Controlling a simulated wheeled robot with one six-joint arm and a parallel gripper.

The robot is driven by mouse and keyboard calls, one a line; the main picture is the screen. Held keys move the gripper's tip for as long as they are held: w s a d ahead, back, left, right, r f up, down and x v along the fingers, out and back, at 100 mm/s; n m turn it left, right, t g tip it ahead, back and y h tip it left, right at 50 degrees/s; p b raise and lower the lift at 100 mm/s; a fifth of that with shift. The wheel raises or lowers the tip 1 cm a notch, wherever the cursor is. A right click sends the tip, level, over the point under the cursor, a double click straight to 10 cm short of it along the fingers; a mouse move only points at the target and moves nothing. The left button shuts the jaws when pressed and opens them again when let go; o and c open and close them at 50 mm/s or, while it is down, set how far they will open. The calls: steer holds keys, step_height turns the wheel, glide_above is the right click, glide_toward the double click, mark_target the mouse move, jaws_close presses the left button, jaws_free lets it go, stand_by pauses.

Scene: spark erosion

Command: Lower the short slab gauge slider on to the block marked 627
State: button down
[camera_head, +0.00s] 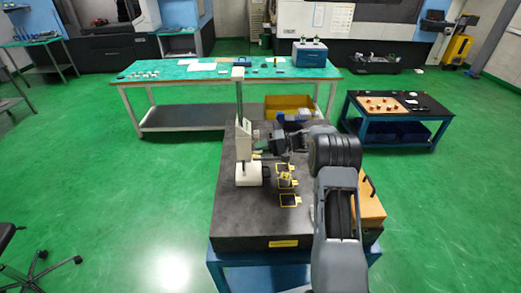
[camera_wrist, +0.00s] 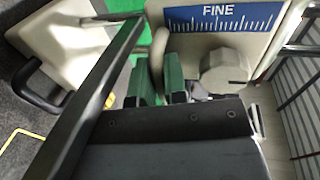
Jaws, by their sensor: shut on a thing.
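The gauge has a pale base (camera_head: 249,174) and an upright column (camera_head: 239,100) on the dark slab. Its slider (camera_head: 245,142) sits partway up the column. In the wrist view the slider shows a blue FINE plate (camera_wrist: 222,18) and a pale round knob (camera_wrist: 225,70). My gripper (camera_head: 262,155) is at the slider's right side. Its green-padded fingers (camera_wrist: 160,80) are shut on a pale rounded part of the slider. Small dark blocks stand by yellow-outlined squares (camera_head: 290,200) right of the base. Their numbers are too small to read.
The dark slab (camera_head: 240,222) has bare room at the front left. An orange box (camera_head: 369,205) stands at its right edge beside my arm. A green-topped bench (camera_head: 190,72) with a yellow bin (camera_head: 290,104) stands behind. A low table (camera_head: 397,108) is at the right.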

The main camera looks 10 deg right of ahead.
step_height(320, 180, down, 4)
steer(key=b, duration=0.4)
steer(key=shift+s+f, duration=0.1)
steer(key=shift+f, duration=0.05)
steer(key=c, duration=1.2)
jaws_free()
steer(key=b+v, duration=0.3)
steer(key=v, duration=1)
steer(key=shift+d+r, duration=0.25)
steer(key=shift+d, duration=0.1)
steer(key=shift+a, duration=0.1)
